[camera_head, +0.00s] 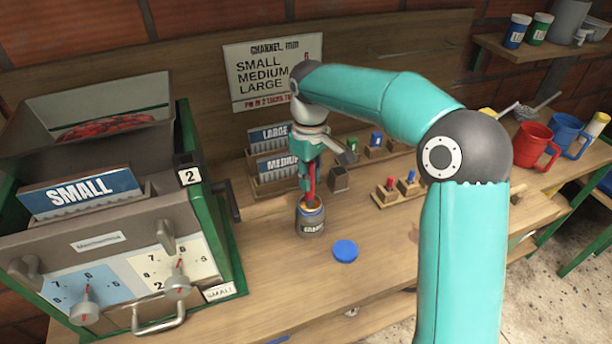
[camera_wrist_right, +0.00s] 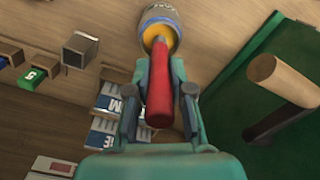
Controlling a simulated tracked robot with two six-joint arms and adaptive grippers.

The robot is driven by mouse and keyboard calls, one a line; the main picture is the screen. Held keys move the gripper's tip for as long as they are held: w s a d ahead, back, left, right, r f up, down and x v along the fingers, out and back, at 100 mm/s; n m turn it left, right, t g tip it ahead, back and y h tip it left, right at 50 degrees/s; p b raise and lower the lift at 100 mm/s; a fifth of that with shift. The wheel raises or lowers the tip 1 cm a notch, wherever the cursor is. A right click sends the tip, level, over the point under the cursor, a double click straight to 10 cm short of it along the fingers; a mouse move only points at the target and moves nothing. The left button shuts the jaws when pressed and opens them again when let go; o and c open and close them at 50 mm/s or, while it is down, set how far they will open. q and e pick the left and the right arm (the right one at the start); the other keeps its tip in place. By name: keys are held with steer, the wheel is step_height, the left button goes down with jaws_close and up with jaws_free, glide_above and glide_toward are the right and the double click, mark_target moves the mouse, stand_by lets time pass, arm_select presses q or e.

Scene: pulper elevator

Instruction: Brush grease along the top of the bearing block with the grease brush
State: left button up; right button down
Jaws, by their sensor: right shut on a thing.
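My right gripper (camera_head: 308,182) is shut on the grease brush (camera_head: 313,172), whose red handle also shows in the right wrist view (camera_wrist_right: 158,95). The brush points down into the mouth of an open grey jar (camera_head: 310,222) with a yellow-orange content. The jar also shows in the right wrist view (camera_wrist_right: 160,22). The brush's tip is hidden at or inside the jar's mouth. I cannot make out for sure which thing is the bearing block. My left gripper is not in view.
A round blue lid (camera_head: 345,251) lies on the wooden bench beside the jar. The green-framed machine (camera_head: 190,215) stands at the left. A small grey open box (camera_head: 339,180) and peg racks (camera_head: 398,190) stand to the right. Bench front is mostly clear.

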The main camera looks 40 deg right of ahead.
steer(key=shift+f+b, duration=0.3)
steer(key=shift+f, duration=0.15)
stand_by(0.8)
stand_by(1.2)
step_height(320, 180, up, 7)
steer(key=p, duration=0.7)
stand_by(0.8)
